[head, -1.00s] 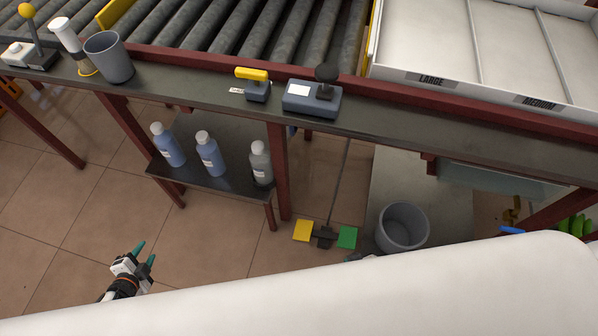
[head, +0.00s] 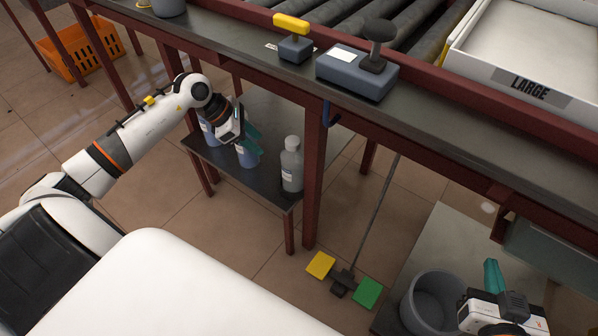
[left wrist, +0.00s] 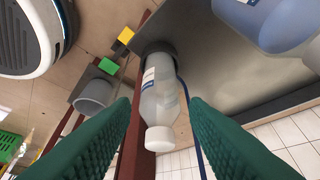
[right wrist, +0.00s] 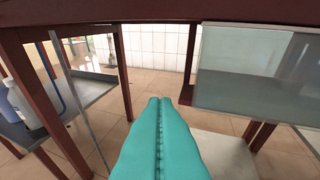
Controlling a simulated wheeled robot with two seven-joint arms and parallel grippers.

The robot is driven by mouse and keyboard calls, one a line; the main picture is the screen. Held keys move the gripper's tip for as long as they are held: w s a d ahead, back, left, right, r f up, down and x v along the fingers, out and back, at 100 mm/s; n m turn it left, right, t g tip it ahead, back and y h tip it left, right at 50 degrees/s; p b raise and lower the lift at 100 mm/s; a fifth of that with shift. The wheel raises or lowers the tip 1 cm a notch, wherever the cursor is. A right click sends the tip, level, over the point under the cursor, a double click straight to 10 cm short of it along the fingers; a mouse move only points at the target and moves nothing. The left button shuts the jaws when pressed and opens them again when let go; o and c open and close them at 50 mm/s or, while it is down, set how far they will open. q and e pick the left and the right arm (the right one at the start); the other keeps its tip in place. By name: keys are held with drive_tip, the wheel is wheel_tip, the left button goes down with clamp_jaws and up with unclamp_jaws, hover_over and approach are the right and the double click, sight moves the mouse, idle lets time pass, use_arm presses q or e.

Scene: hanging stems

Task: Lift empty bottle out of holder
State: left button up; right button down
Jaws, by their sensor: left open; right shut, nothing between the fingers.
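The empty bottle (head: 292,168), clear grey with a white cap, stands upright on the dark low shelf (head: 268,187), right of two blue-filled bottles. In the left wrist view the empty bottle (left wrist: 158,100) lies between the fingers' lines of sight, its base in a dark round holder (left wrist: 158,48). My left gripper (head: 257,138) is open, left of the empty bottle and apart from it in the head view, in front of a blue bottle (head: 247,157). My right gripper (head: 491,273) is shut and empty at the lower right; its fingers also show in the right wrist view (right wrist: 160,105).
A red table post (head: 314,175) stands just right of the empty bottle. The counter (head: 235,55) overhangs the shelf from behind. A grey bin (head: 440,295) stands beside my right gripper. Yellow (head: 321,264) and green (head: 368,292) pedals are on the floor.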

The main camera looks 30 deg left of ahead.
sight(291, 141)
use_arm(q)
drive_tip(key=w+d, duration=0.2)
drive_tip(key=d, duration=0.1)
drive_tip(key=w+d+b, duration=0.1)
drive_tip(key=w+d, duration=0.2)
drive_tip(key=shift+w, duration=0.1)
drive_tip(key=x, duration=0.2)
drive_tip(key=shift+w+d+f, duration=0.1)
drive_tip(key=shift+d+f, duration=0.1)
drive_tip(key=shift+w+d+f+b, duration=0.1)
drive_tip(key=shift+f+b, duration=0.15)
drive_tip(key=shift+b, duration=0.05)
drive_tip(key=c, duration=0.9)
use_arm(e)
wheel_tip(291, 141, up, 6)
drive_tip(key=w+a+t+y, duration=0.1)
drive_tip(key=t, duration=0.3)
drive_tip(key=shift+t+y, duration=0.3)
drive_tip(key=shift+y, duration=0.1)
